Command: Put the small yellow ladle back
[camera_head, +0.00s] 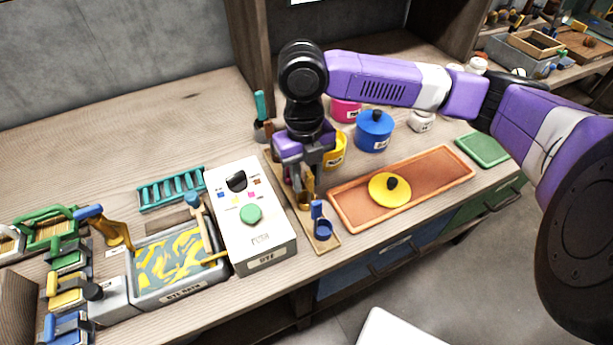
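The small yellow ladle (305,199) is at the narrow wooden board (327,243), just below my gripper (304,182). Its cup shows beneath the fingers, and its upper handle is mostly hidden by them. My gripper points down over the board. I cannot tell whether the fingers are closed on the handle or whether the ladle touches the board. A small blue ladle (322,229) stands upright at the front end of the board. A yellow pot (336,152) without its lid is partly hidden behind my gripper.
The yellow lid (379,195) lies on the terracotta tray (446,158) at right. A blue lidded pot (375,136) stands behind it. The white control box (262,225) is close on the left, beside the grey basin (148,299) with yellow streaks. The back left worktop is clear.

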